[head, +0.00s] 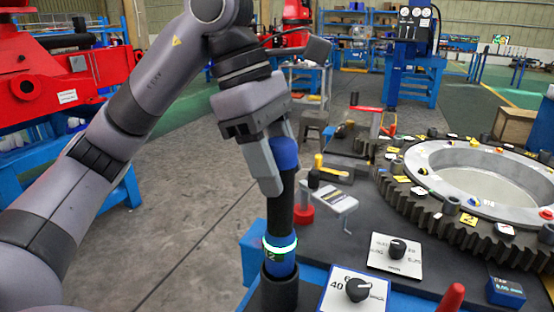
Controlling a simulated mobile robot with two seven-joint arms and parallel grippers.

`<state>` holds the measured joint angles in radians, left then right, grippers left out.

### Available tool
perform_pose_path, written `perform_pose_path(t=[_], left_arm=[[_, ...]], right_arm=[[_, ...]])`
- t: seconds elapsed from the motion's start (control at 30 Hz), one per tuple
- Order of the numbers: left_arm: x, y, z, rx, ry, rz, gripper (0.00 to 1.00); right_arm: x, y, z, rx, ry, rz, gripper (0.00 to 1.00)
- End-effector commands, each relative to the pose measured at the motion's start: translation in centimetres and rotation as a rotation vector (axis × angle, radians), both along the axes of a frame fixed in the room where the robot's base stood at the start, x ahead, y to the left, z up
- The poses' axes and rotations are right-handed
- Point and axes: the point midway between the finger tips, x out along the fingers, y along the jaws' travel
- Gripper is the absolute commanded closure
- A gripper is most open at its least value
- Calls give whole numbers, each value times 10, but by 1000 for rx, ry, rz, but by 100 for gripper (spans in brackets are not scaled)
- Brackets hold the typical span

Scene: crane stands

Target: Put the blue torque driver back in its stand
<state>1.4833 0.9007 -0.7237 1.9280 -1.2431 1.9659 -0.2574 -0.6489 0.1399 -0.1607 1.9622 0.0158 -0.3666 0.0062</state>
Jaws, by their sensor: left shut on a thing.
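The blue torque driver (285,153) is upright, with a blue cap, a long black shaft and a blue lower section with a glowing white-green ring. My left gripper (279,168) comes from above and is shut on its blue top, with one finger in front of it. The driver's lower end meets a black cylindrical stand (278,292) at the table's front left edge. The two line up, and I cannot tell how deep the driver sits inside. The stand's bottom is cut off by the frame. My right gripper is not in view.
Right of the stand are white dial plates (352,292) with black knobs and a red-handled thing (451,298). A large toothed ring (470,180) with small coloured parts fills the table's right side. A grey device (333,199) stands close behind the driver. Open floor lies left.

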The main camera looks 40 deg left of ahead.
Motion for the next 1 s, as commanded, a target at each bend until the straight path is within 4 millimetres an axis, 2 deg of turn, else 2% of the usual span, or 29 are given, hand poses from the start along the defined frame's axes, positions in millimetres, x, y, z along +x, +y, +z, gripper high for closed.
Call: perform_pose_path(t=[0.97,1.0], left_arm=[[0,0,-34,-3,-4,1,100],[0,0,-32,-4,-5,1,39]], right_arm=[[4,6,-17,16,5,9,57],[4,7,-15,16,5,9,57]])
